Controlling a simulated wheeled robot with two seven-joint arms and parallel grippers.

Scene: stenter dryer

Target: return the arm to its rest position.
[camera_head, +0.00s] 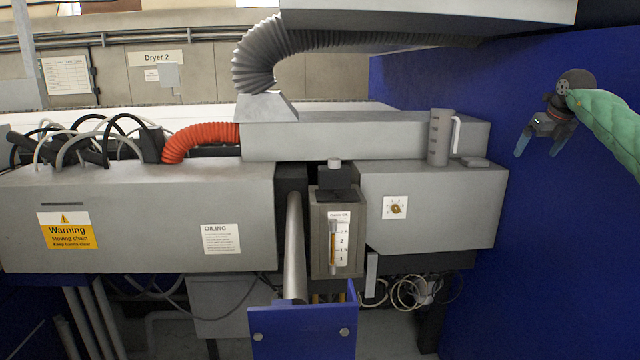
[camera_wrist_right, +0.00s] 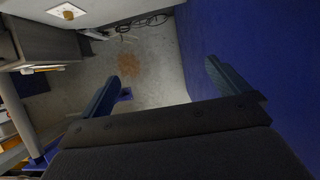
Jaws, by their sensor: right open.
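My right gripper (camera_head: 537,139) is at the upper right of the head view, in front of the blue wall. Its arm comes in from the right edge in a green padded sleeve. Its two fingers point down and stand apart with nothing between them. My left gripper is not in either view.
The blue wall (camera_head: 575,240) stands close behind the right gripper. A grey measuring jug (camera_head: 438,140) stands on the grey machine (camera_head: 440,225), left of the gripper.

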